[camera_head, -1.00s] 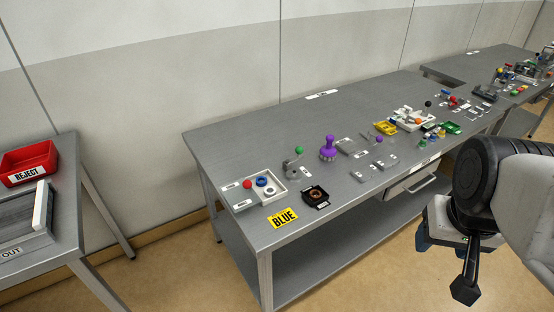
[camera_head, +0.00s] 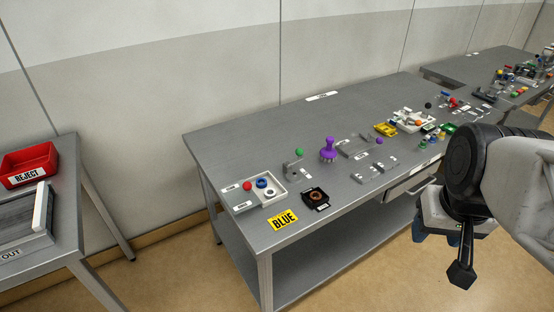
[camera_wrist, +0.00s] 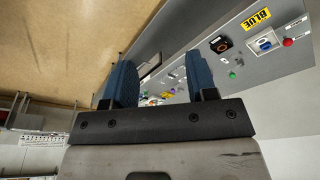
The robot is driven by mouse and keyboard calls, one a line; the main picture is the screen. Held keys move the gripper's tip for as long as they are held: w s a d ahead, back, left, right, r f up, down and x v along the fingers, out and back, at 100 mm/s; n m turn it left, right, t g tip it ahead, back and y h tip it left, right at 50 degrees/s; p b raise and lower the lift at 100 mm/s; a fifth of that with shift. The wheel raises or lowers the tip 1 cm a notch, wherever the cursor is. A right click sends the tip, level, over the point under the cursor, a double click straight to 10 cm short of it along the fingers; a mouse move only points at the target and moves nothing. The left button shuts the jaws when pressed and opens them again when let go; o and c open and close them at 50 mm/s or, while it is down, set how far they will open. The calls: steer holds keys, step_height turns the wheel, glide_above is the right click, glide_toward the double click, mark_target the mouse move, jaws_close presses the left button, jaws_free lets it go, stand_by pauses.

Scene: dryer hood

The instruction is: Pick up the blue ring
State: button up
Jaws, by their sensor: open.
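The blue ring (camera_head: 261,182) lies in a shallow white tray (camera_head: 281,193) at the near left end of the grey workbench, beside a pale ring (camera_head: 270,191). It also shows small in the wrist view (camera_wrist: 265,44). My gripper (camera_wrist: 158,80) points along the bench in the wrist view, its two blue fingers apart with nothing between them. In the head view my gripper (camera_head: 437,232) is at the right, in front of the bench's front edge and well away from the tray; its fingertips are partly hidden there.
A yellow BLUE sign (camera_head: 284,219) and a black fixture (camera_head: 316,198) sit beside the tray. A red ball knob (camera_head: 247,186), green-knobbed lever (camera_head: 299,152) and purple handle (camera_head: 328,149) stand close by. A red REJECT bin (camera_head: 28,164) is on the left table.

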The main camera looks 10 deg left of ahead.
steer(key=w+a+n, duration=0.2)
steer(key=w+a, duration=0.1)
steer(key=w, duration=0.3)
steer(key=w+a+n, duration=0.1)
steer(key=w+a, duration=0.3)
steer(key=w, duration=0.3)
steer(key=n+g, duration=0.3)
steer(key=n, duration=0.7)
glide_toward(262, 183)
steer(key=shift+s+d+f, duration=0.2)
steer(key=shift+s, duration=0.2)
steer(key=shift+f, duration=0.1)
steer(key=shift+f, duration=1.2)
steer(key=shift+f, duration=0.1)
steer(key=shift+w+a+f, duration=0.1)
steer(key=shift+w+f, duration=0.05)
steer(key=shift+f, duration=2.35)
